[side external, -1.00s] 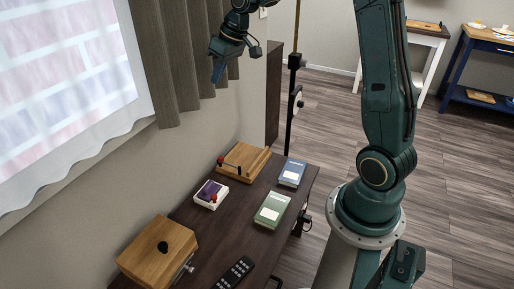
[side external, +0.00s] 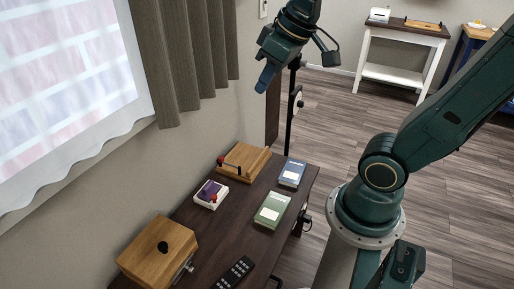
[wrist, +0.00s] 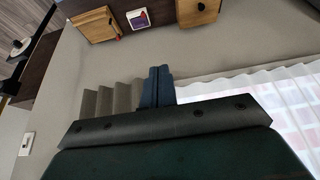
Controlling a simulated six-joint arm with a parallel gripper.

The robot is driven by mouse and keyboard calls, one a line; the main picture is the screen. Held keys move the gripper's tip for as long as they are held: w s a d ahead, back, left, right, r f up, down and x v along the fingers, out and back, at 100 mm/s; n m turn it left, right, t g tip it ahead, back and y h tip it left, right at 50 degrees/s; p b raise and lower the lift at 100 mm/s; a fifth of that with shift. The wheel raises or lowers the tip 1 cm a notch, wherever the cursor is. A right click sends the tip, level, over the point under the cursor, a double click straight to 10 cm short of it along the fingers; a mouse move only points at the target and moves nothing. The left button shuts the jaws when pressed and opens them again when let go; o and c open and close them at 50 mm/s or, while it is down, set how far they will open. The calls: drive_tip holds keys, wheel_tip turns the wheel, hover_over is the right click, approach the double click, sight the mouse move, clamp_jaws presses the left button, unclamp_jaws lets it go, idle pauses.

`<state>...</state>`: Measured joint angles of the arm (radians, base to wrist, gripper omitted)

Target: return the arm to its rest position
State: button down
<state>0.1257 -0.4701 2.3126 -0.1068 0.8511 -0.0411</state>
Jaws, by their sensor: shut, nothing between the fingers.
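My gripper (side external: 266,77) is high above the far end of the dark table (side external: 222,224), in front of the wall and right of the curtain. Its blue fingers are shut with nothing between them, pointing down and slightly left. In the wrist view my gripper (wrist: 157,82) shows its fingers together against the wall, with the curtain behind them. It touches nothing. My upper arm leans to the right in the side view.
Below are a wooden cabinet (side external: 158,252), a wooden box (side external: 244,162), a purple-and-white box (side external: 211,194), two books (side external: 272,210) (side external: 291,173) and a remote (side external: 233,272). A black pole (side external: 291,115) stands close to my gripper. The air around it is otherwise free.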

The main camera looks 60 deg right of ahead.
drive_tip(key=s+a+f, duration=0.1)
drive_tip(key=s+f, duration=0.1)
drive_tip(key=s, duration=0.5)
drive_tip(key=shift+s, duration=0.35)
